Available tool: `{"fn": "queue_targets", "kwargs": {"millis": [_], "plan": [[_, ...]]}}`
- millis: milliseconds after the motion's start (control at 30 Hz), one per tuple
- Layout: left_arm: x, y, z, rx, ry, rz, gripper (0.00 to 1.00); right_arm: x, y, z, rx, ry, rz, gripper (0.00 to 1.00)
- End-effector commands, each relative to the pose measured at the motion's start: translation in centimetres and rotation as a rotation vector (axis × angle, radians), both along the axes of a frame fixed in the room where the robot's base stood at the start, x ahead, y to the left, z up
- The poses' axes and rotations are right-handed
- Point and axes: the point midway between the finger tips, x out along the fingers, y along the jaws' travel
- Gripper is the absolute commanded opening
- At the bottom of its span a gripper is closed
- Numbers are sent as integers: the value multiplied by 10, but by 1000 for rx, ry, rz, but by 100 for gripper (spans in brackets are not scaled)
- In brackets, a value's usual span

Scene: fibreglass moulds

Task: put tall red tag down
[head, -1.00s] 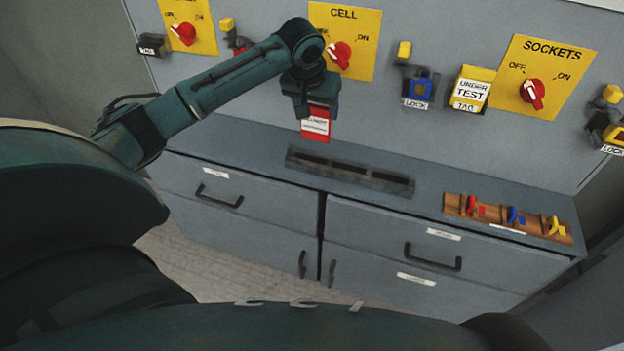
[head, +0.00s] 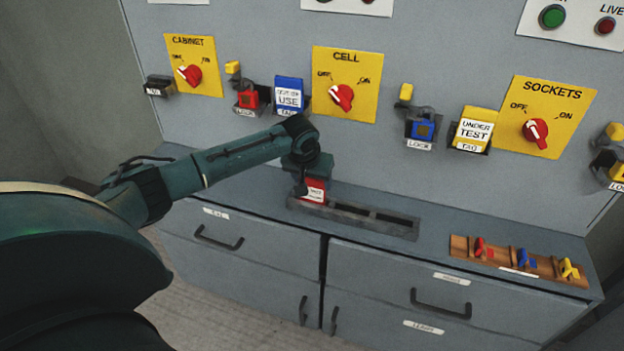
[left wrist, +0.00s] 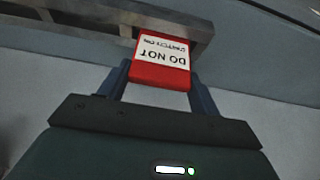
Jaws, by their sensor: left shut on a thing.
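The tall red tag (head: 314,190) has a white label. My left gripper (head: 304,184) is shut on it and holds it at the left end of the slotted grey rack (head: 368,221) on the counter. The tag also shows in the left wrist view (left wrist: 161,70), between the two fingers of my left gripper (left wrist: 160,82), with "DO NOT" on its label upside down. Its far end is at the rack (left wrist: 120,15) there. I cannot tell how deep the tag sits in the slot. My right gripper is not in view.
A wooden holder (head: 508,270) with red, blue and yellow keys stands at the counter's right. On the panel behind are switches, locks, a blue tag (head: 289,93) and a yellow-topped tag (head: 474,130). The rack's middle and right slots look empty.

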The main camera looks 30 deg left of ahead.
Motion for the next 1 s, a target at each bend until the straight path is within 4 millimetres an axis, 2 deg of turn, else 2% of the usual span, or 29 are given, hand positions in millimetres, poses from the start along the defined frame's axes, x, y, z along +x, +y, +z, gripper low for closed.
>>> {"fn": "queue_targets", "kwargs": {"millis": [233,267,500,800,1000], "plan": [[0,0,-2,0,1,0,42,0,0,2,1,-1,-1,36],[0,0,-2,0,0,0,64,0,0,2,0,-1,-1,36],[0,0,-2,0,0,0,83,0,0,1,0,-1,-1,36],[0,0,1,0,-1,0,85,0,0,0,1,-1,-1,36],[-9,-2,27,0,-2,-2,85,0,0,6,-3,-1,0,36]]}}
